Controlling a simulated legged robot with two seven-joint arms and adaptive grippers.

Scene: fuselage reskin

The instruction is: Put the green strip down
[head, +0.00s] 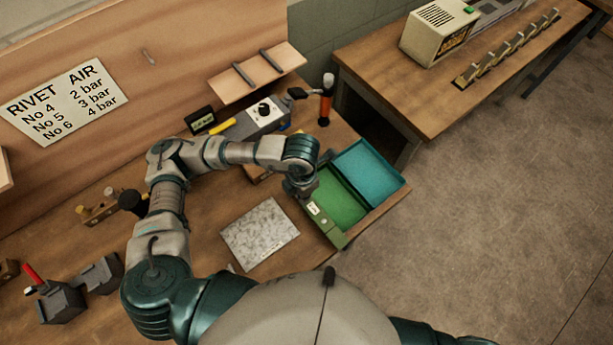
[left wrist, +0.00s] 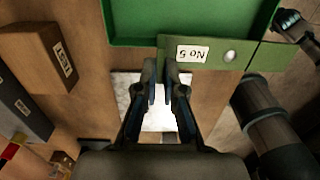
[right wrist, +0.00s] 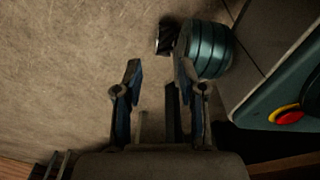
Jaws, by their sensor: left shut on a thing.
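The green strip (left wrist: 215,53) carries a white "No 5" label and a pale round spot. In the head view its labelled part (head: 315,210) shows at the near left edge of the green tray (head: 341,200). In the left wrist view the strip overlaps the rim of the green tray (left wrist: 125,42); I cannot tell whether it touches it. My left gripper (left wrist: 161,70) is shut on the strip's end; in the head view the hand (head: 300,185) hides part of it. My right gripper (right wrist: 158,80) is open and empty above the floor.
A teal tray (head: 369,170) adjoins the green one at the bench's right edge. A speckled plate (head: 260,234) lies on the bench left of the trays. A wooden block (left wrist: 38,55) lies nearby.

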